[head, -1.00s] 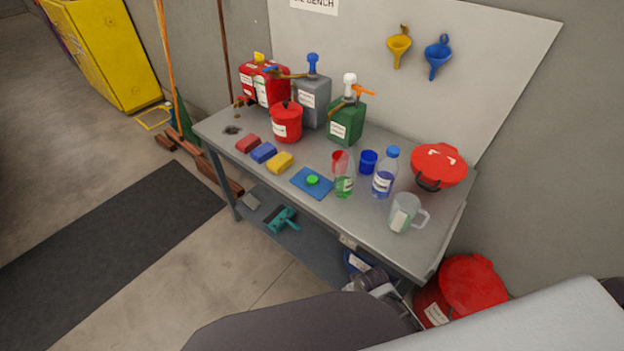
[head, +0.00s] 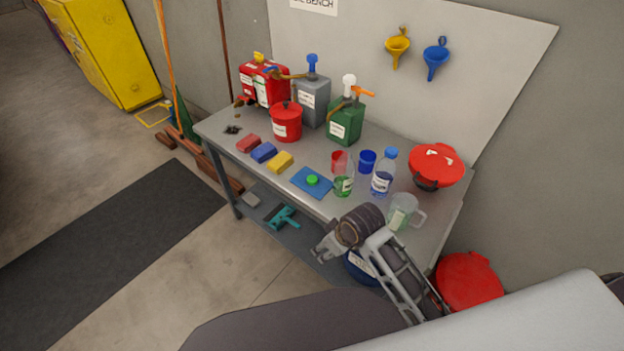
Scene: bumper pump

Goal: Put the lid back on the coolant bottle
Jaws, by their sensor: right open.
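A clear bottle (head: 344,186) with green liquid and a white label stands upright near the bench's front edge, with no lid visible on it. A small green lid (head: 312,180) lies on a blue cloth (head: 302,187) just left of it. A second clear bottle (head: 382,180) with bluish liquid wears a blue cap and stands to the right. Which bottle is the coolant cannot be read from the labels. My right gripper (head: 322,251) is open and empty, in front of the bench's front edge, below the cloth and bottle in the picture. My left gripper is out of view.
A red cup (head: 338,160) and a blue cup (head: 367,161) stand behind the bottles. A clear jug (head: 402,213) is partly behind my right arm. Sponges (head: 264,152) lie left of the cloth.

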